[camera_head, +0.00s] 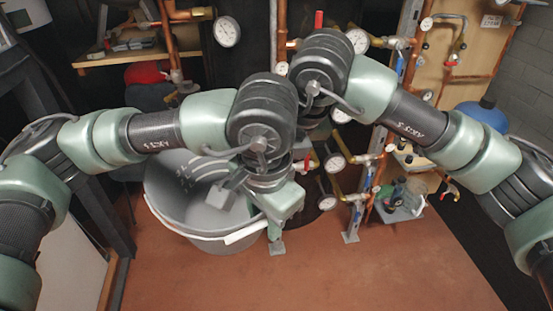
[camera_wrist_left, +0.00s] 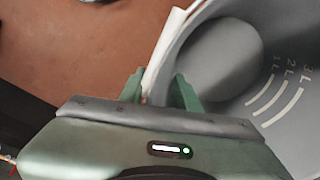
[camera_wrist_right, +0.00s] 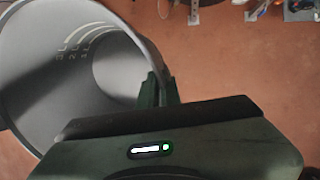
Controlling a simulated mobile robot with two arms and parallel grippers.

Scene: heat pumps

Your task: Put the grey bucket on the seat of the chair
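The grey bucket (camera_head: 182,215), with white level marks inside and a white handle, stands below my arms in the head view. My left gripper (camera_head: 248,222) straddles its near right rim, one finger inside and one outside. In the left wrist view its fingers (camera_wrist_left: 160,88) are well apart, with the rim and white handle between them. In the right wrist view my right gripper's fingers (camera_wrist_right: 161,90) are close together on the bucket wall (camera_wrist_right: 125,35). The head view does not show that gripper. A dark shape (camera_head: 150,97) behind my left arm may be the chair; its seat is not clear.
Copper pipes with gauges (camera_head: 227,32) and valves stand behind the bucket and to its right. A wooden shelf (camera_head: 125,55) is at the back left, a blue tank (camera_head: 483,115) at the right. The reddish floor (camera_head: 400,265) at front right is clear.

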